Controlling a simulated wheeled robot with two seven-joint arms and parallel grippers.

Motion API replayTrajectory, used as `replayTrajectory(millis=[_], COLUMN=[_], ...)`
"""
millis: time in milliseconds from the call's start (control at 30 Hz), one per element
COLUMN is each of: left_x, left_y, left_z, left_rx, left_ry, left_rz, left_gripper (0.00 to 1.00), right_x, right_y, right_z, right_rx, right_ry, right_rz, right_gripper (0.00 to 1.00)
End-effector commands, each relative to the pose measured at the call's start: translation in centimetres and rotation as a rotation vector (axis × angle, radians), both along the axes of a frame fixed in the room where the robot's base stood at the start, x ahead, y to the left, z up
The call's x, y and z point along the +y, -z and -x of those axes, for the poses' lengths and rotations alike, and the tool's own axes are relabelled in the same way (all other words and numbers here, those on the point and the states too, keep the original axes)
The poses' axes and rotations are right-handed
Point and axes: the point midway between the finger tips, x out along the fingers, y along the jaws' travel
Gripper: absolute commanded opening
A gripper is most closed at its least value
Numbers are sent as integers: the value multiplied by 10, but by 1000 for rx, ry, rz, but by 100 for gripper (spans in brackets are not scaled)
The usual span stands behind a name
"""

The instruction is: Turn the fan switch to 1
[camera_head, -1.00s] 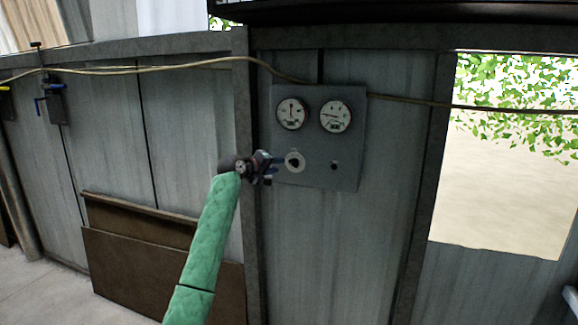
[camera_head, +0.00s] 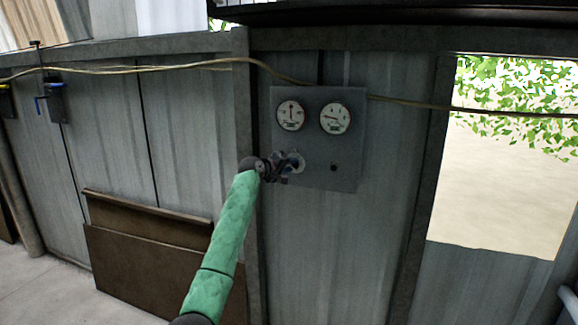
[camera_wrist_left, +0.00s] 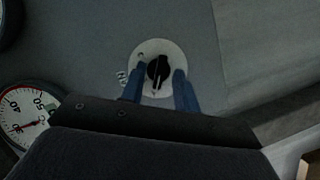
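The fan switch (camera_wrist_left: 158,69) is a black rotary knob on a round pale plate (camera_wrist_left: 148,52), with small markings beside it. In the head view the plate (camera_head: 297,160) is partly hidden by my left gripper (camera_head: 288,165). The plate sits at the lower left of a grey panel (camera_head: 318,180). In the left wrist view my left gripper (camera_wrist_left: 158,88) is open, with one blue finger on each side of the knob. A small gap shows on either side; contact is not clear. My right gripper is not in view.
Two round gauges, a left one (camera_head: 291,115) and a right one (camera_head: 335,118), sit above the switch. A small black knob (camera_head: 333,168) is to its right. A yellowish cable (camera_head: 200,65) runs along the wall. Brown boards (camera_head: 150,262) lean at lower left.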

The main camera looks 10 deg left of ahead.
Motion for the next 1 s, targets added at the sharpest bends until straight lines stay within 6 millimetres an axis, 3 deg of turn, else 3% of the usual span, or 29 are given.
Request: replayTrajectory(millis=[133, 300, 667, 1000], left_x=[0, 0, 0, -1], left_y=[0, 0, 0, -2], left_z=[0, 0, 0, 0], left_rx=[0, 0, -5, -36], left_ry=[0, 0, 0, 0], left_rz=[0, 0, -36, -245], left_gripper=[29, 0, 0, 0], right_x=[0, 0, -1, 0], right_y=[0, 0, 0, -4], right_z=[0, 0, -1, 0], right_rx=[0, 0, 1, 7], right_ry=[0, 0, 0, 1], right_rz=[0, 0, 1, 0], right_gripper=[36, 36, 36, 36])
